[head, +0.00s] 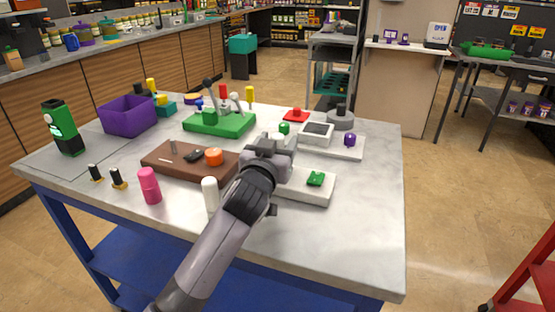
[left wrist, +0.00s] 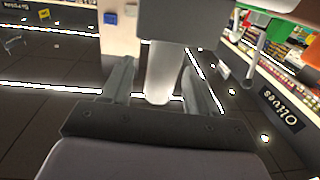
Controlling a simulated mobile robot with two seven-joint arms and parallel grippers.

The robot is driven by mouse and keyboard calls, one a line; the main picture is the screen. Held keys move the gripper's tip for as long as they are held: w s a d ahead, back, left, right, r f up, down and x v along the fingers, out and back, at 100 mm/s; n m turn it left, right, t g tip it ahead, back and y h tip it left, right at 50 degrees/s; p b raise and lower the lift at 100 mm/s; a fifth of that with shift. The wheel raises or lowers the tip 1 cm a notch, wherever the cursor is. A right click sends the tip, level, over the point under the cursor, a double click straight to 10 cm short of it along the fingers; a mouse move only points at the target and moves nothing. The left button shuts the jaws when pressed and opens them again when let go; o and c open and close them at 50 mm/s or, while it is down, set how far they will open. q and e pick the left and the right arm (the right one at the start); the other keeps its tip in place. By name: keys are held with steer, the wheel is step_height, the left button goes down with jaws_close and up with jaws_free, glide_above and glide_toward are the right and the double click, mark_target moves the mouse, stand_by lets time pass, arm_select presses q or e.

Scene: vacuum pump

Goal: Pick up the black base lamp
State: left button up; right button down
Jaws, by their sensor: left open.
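In the left wrist view, which looks upside down, a dark grey block (left wrist: 180,22) with a pale tapered part (left wrist: 158,85) joined to it looks like the lamp. My left gripper (left wrist: 157,62) is open, with a finger on either side of the pale part. I cannot tell whether they touch it. In the head view my left gripper (head: 268,148) is over the middle of the table and hides what is between its fingers. I cannot pick out the lamp for certain there. My right gripper is not in view.
The grey-topped table (head: 350,235) holds a brown block (head: 190,172), a green stand (head: 218,124), a purple bin (head: 128,116), a pink bottle (head: 149,186) and a white cylinder (head: 210,194) close beside my left arm. A white tray (head: 308,192) lies right of the gripper. The table's front right is clear.

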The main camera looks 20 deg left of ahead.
arm_select(q)
steer(key=shift+w, duration=0.15)
steer(key=c, duration=1)
steer(key=shift+c, duration=0.2)
